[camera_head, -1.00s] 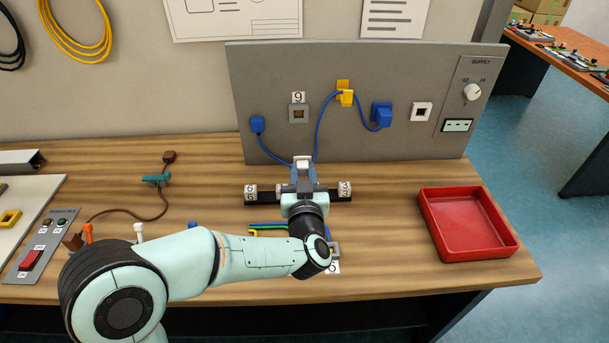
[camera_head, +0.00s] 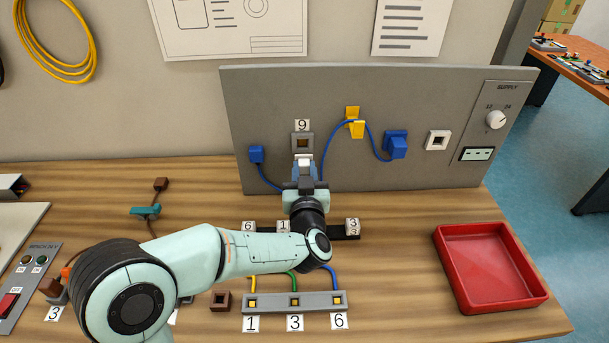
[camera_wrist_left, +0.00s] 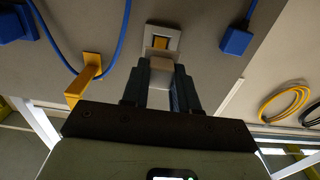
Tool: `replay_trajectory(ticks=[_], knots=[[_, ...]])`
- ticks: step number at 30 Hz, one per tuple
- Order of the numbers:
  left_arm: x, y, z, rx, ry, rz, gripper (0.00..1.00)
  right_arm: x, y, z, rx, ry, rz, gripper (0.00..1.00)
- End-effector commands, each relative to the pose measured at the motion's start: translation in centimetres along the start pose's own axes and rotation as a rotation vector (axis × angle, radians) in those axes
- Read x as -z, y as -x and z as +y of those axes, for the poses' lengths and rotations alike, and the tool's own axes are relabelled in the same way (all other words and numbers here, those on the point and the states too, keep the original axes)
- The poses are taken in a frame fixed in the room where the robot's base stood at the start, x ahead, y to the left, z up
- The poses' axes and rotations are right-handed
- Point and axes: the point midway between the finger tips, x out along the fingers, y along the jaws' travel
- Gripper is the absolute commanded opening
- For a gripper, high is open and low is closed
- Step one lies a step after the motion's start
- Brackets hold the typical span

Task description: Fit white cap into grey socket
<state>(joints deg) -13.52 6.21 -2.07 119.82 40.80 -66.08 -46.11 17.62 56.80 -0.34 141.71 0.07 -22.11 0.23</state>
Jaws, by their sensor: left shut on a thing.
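The white cap (camera_head: 304,159) is between the fingers of my left gripper (camera_head: 304,172), which is shut on it. In the left wrist view the cap (camera_wrist_left: 161,66) shows as a pale block between the dark fingertips. The grey socket (camera_head: 302,138), a square frame with a brownish centre, is on the upright grey panel below the label 9. In the wrist view the socket (camera_wrist_left: 161,38) is just beyond the cap, roughly in line with it. The cap is just below or in front of the opening; I cannot tell whether they touch. My right gripper is not in view.
The grey panel (camera_head: 250,100) also carries a blue plug (camera_head: 256,154), a yellow clip (camera_head: 356,128) with a blue cable, a blue block (camera_head: 396,145) and a white socket (camera_head: 438,140). A red tray (camera_head: 492,268) stands at the right. Numbered blocks and a terminal strip (camera_head: 295,302) lie nearer.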

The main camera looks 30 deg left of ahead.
Motion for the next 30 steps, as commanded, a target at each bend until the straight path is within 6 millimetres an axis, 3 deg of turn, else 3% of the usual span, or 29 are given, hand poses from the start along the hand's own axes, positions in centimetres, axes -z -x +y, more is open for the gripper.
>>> replay_trajectory(ticks=[12, 30], knots=[[0.1, -3.5, 0.0, 0.000, 0.000, 0.001, 0.00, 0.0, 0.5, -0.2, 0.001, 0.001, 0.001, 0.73], [-0.1, -4.8, -0.1, 0.000, -0.001, 0.000, 0.00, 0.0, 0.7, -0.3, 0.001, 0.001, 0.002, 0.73]])
